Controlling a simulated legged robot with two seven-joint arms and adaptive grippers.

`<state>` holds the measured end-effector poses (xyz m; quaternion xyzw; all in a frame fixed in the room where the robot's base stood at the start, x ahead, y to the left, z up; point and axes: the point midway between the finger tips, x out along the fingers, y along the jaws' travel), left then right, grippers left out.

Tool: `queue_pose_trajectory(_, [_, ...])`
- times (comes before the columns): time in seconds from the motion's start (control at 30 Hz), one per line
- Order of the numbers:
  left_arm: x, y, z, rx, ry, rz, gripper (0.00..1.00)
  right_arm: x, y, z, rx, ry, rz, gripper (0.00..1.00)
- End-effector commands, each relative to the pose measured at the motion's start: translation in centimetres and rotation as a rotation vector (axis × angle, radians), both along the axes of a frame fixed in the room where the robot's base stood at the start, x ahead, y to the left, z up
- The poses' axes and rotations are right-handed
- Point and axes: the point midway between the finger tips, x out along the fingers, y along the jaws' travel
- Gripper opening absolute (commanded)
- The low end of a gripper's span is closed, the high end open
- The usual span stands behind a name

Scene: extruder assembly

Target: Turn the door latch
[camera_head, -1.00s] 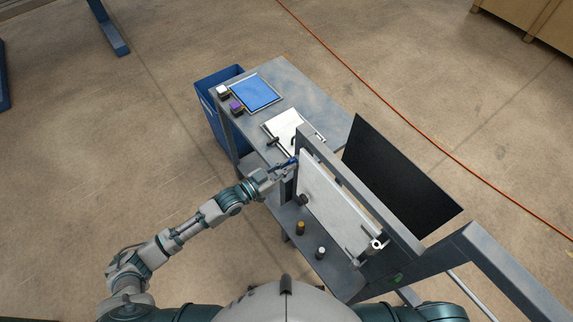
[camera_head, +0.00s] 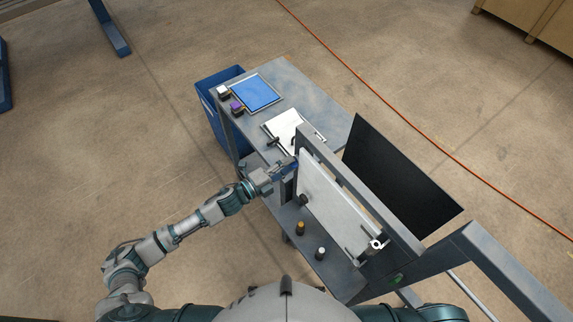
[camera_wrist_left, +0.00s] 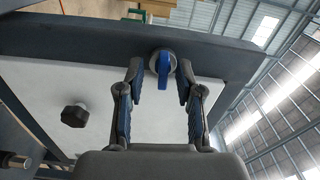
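The blue door latch (camera_wrist_left: 163,70) sits on a round grey base at the frame's edge in the left wrist view, its handle pointing down in that picture. My left gripper (camera_wrist_left: 159,72) is open, with one blue-padded finger on each side of the latch and gaps visible between. In the head view the left gripper (camera_head: 291,165) is at the far end of the white door panel (camera_head: 332,212), and the latch is hard to make out there. The panel also shows in the left wrist view (camera_wrist_left: 40,90). My right gripper is out of view.
A black knob (camera_head: 303,200) projects from the panel. A grey frame (camera_head: 375,197) surrounds it. Small orange-topped (camera_head: 300,228) and white-topped (camera_head: 320,253) pieces stand on the bench below. A white-topped tray (camera_head: 284,124), blue-topped tray (camera_head: 256,92) and blue bin (camera_head: 206,95) lie beyond.

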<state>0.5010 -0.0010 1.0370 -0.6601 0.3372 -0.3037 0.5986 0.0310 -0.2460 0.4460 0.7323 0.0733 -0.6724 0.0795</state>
Motion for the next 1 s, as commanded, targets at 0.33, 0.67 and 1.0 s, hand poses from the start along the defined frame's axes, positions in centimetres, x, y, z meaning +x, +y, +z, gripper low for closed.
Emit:
queue_pose_trajectory(0.33, [-1.2, 1.7, 0.2, -0.003, 0.002, 0.0, 0.36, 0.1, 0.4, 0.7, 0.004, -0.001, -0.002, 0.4])
queue_pose_trajectory(0.67, [-3.2, 4.5, 0.2, -0.002, 0.002, 0.001, 0.36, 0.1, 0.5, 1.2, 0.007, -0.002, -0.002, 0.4])
queue_pose_trajectory(1.0, [-3.5, 4.9, 0.1, -0.004, 0.001, 0.0, 0.36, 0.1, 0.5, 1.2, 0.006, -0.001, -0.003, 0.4])
